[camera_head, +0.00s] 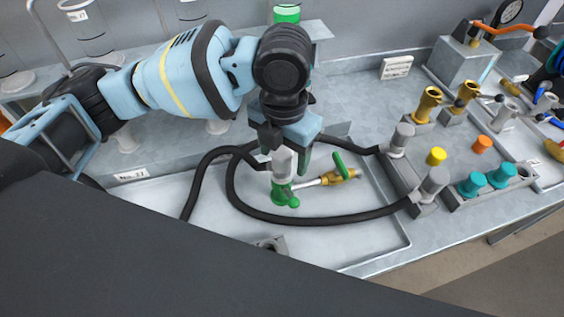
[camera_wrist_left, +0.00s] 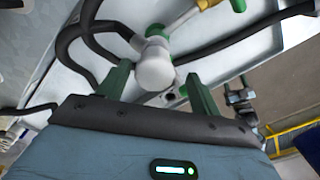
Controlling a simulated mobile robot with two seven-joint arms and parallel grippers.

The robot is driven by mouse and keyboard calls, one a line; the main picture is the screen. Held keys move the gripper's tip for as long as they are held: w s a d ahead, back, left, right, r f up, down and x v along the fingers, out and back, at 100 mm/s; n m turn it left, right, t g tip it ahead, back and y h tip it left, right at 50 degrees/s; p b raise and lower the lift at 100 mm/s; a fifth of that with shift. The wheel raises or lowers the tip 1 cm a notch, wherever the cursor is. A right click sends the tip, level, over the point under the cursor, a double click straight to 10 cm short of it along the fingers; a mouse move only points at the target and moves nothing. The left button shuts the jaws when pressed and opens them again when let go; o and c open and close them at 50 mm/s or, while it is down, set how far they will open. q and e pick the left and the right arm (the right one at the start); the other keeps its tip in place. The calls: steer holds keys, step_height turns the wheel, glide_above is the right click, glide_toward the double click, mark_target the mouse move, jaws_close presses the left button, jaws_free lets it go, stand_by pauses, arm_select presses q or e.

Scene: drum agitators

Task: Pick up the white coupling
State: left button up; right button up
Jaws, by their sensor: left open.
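A white coupling (camera_head: 283,162) stands above a green base piece (camera_head: 284,194) in the shallow tray on the bench. It also shows in the left wrist view (camera_wrist_left: 154,68) as a rounded white end. My left gripper (camera_head: 287,152) points down over it, with its green fingers open. In the left wrist view the coupling lies ahead between the two fingers (camera_wrist_left: 158,82), with room visible on both sides. Contact is not visible. In the head view the gripper hides part of the coupling's top. My right gripper is not in view.
A brass valve (camera_head: 341,174) with a green handle joins the green base on the right. Black hoses (camera_head: 300,220) loop around it across the tray (camera_head: 370,240). A rack (camera_head: 415,165) with grey, yellow, orange and teal fittings stands to the right.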

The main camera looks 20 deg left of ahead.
mark_target(281, 166)
arm_select(q)
steer(key=f, duration=0.5)
steer(key=shift+w+a, duration=0.25)
steer(key=shift+a, duration=0.1)
steer(key=c, duration=1.3)
steer(key=shift+r, duration=0.1)
steer(key=shift+r, duration=0.5)
steer(key=shift+s+d+r, duration=0.15)
steer(key=shift+d+r, duration=0.15)
steer(key=shift+r, duration=0.35)
steer(key=shift+s+d+r, duration=0.1)
steer(key=shift+d+r, duration=0.2)
steer(key=shift+r, duration=0.3)
steer(key=s+d, duration=0.3)
steer(key=d, duration=0.3)
steer(key=s+d+r, duration=0.1)
steer(key=s+d, duration=0.2)
steer(key=d, duration=0.4)
steer(key=shift+d+r+b, duration=0.2)
steer(key=shift+d+b, duration=0.05)
steer(key=shift+b, duration=0.2)
